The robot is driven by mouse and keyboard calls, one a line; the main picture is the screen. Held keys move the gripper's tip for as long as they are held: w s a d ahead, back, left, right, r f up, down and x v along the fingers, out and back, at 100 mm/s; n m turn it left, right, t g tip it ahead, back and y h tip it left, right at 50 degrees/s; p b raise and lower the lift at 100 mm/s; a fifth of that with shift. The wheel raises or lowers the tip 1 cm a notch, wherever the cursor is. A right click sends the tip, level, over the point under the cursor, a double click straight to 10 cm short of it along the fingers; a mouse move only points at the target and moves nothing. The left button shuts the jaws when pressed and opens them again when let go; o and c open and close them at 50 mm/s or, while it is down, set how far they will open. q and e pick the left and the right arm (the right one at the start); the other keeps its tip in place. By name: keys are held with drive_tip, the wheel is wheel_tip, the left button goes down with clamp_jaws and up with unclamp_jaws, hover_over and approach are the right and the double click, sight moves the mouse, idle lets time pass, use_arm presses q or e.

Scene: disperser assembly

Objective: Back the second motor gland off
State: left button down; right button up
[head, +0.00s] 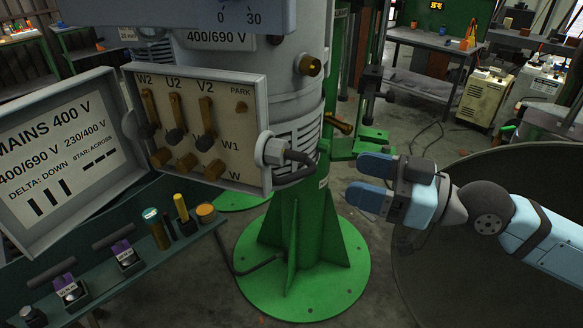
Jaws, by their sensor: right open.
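The motor's terminal box (255,100) is open, showing a panel with brass links and posts. A brass fitting (341,123) lies further right, beside the green stand. I cannot tell which of these is the second motor gland. My right gripper (359,180) is open and empty, its blue fingers pointing left, right of the grey gland and apart from it. My left gripper is not in view.
The open lid (55,165) with mains markings hangs left of the box. A tray (110,290) at lower left holds several small parts. The green stand base (340,285) is below. A large dark round vessel (480,280) is at right.

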drive_tip(key=d+r, duration=0.1)
drive_tip(key=p, duration=0.2)
approach(288, 150)
drive_tip(key=shift+g, duration=0.3)
drive_tip(key=p+x, duration=0.1)
drive_tip(key=x, duration=0.3)
drive_tip(key=p+x, duration=0.1)
drive_tip(key=x, duration=0.3)
drive_tip(key=shift+w+a+f, duration=0.2)
drive_tip(key=shift+w+a, duration=0.05)
drive_tip(key=shift+a, duration=0.05)
drive_tip(key=shift+w+a+f+p, duration=0.1)
drive_tip(key=shift+w+a+p, duration=0.1)
drive_tip(key=shift+a+p, duration=0.25)
drive_tip(key=shift+a, duration=0.1)
drive_tip(key=shift+c, duration=0.5)
drive_tip(key=c, duration=0.8)
drive_tip(key=shift+n, duration=0.3)
drive_tip(key=shift+b, duration=0.3)
